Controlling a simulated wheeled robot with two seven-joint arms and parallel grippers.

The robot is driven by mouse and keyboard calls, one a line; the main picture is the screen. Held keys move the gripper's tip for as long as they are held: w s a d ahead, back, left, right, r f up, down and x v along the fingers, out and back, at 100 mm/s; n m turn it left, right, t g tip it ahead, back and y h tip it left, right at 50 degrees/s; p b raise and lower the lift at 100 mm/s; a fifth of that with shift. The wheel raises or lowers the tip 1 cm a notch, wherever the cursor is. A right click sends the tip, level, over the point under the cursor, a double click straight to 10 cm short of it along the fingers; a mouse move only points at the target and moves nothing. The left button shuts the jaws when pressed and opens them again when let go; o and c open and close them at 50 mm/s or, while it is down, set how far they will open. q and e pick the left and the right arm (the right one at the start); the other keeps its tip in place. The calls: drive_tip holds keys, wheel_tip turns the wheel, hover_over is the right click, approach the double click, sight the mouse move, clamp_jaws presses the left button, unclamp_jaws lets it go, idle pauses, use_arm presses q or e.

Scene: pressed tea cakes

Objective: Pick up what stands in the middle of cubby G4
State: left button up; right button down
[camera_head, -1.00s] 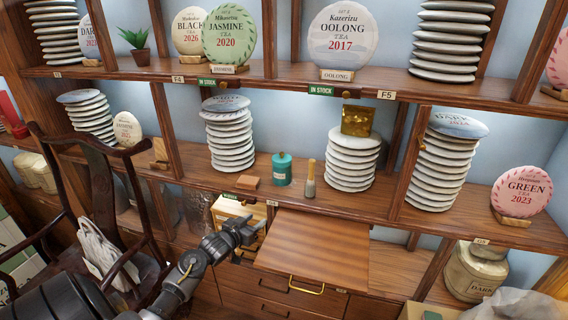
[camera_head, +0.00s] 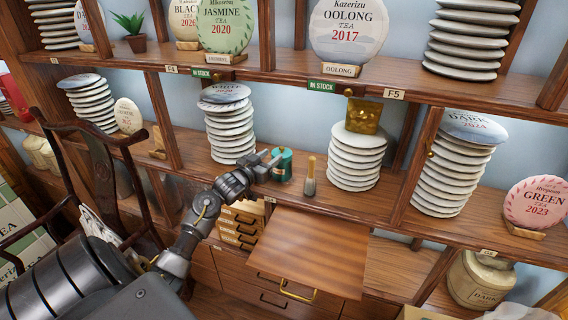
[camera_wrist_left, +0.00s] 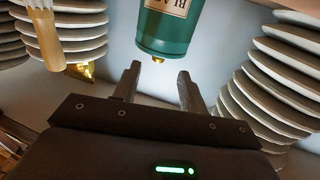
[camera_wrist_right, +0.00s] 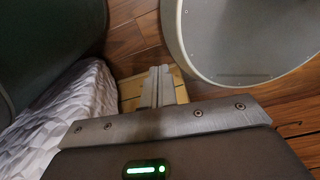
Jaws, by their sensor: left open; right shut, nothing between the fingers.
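A teal canister (camera_head: 283,166) with a gold knob stands in the middle cubby between two stacks of pale discs. My left gripper (camera_head: 270,163) is open at the cubby's front, just left of the canister, and hides part of it. In the left wrist view the canister (camera_wrist_left: 167,30) appears upside down, ahead of and between the open fingers (camera_wrist_left: 158,82). My right gripper (camera_wrist_right: 159,80) is shut and empty in the right wrist view and is outside the head view.
A wooden-handled brush (camera_head: 310,178) stands just right of the canister. A disc stack (camera_head: 230,135) is close on the left, another (camera_head: 355,160) with a gold packet on the right. A pulled-out wooden board (camera_head: 310,248) juts below. A dark chair (camera_head: 105,190) stands left.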

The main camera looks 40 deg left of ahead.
sight(280, 150)
use_arm(q)
drive_tip(key=shift+w, duration=1.2)
drive_tip(key=w+p, duration=0.1)
drive_tip(key=w, duration=0.4)
drive_tip(key=shift+a+f+p, duration=0.1)
drive_tip(key=shift+a+p, duration=0.05)
drive_tip(key=shift+p, duration=0.15)
use_arm(e)
drive_tip(key=shift+w+a+r, duration=0.2)
drive_tip(key=shift+w+r, duration=0.75)
drive_tip(key=shift+w, duration=0.3)
use_arm(q)
drive_tip(key=shift+s, duration=0.1)
drive_tip(key=shift+c, duration=0.3)
use_arm(e)
drive_tip(key=shift+w, duration=0.1)
use_arm(q)
clamp_jaws()
use_arm(e)
drive_tip(key=shift+w, duration=0.3)
